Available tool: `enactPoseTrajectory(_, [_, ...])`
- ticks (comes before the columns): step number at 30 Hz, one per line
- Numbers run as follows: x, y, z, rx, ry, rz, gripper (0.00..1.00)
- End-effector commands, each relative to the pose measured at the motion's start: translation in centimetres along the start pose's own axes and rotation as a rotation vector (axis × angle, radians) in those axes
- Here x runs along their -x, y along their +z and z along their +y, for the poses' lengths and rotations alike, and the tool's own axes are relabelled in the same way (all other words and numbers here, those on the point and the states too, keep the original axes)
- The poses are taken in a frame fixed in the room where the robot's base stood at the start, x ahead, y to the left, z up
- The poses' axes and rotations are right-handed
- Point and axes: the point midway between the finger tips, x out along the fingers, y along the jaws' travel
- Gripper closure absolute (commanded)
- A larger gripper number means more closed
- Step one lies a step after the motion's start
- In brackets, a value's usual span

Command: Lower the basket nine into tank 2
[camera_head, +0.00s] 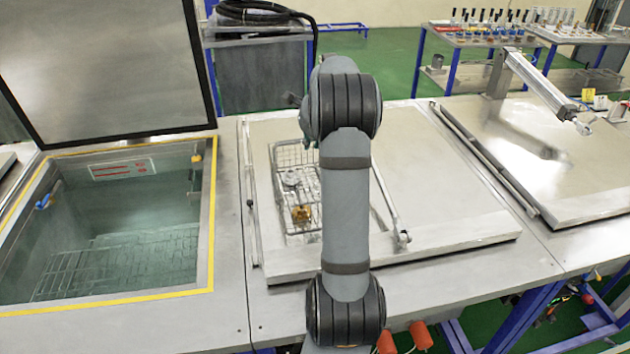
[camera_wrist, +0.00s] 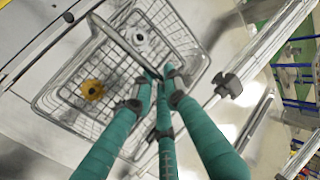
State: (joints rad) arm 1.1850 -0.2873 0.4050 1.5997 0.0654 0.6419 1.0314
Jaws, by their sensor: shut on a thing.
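A wire basket (camera_head: 283,157) is over the closed middle lid, partly hidden by my arm in the head view. It also shows in the wrist view (camera_wrist: 62,103) and holds a brass-coloured part (camera_wrist: 93,89) and a grey round part (camera_wrist: 139,38). My gripper (camera_wrist: 160,78), with teal fingers, is shut on the basket's handle (camera_wrist: 118,42); in the head view my arm mostly hides it. I cannot tell whether the basket touches the lid. An open tank (camera_head: 212,200) with a yellow-edged rim and liquid inside is at left. No tank number is readable.
A cart with hoses (camera_head: 255,15) and tables with small parts stand behind.

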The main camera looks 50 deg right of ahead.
Motion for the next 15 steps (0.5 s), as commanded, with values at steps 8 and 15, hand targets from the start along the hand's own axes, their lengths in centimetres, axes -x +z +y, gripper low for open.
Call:
enactPoseTrajectory(8, [1.0,0.0,-0.8,0.002,-0.006,0.002,1.0])
enactPoseTrajectory(15, [2.0,0.0,-1.5,0.001,-0.005,0.001,1.0])
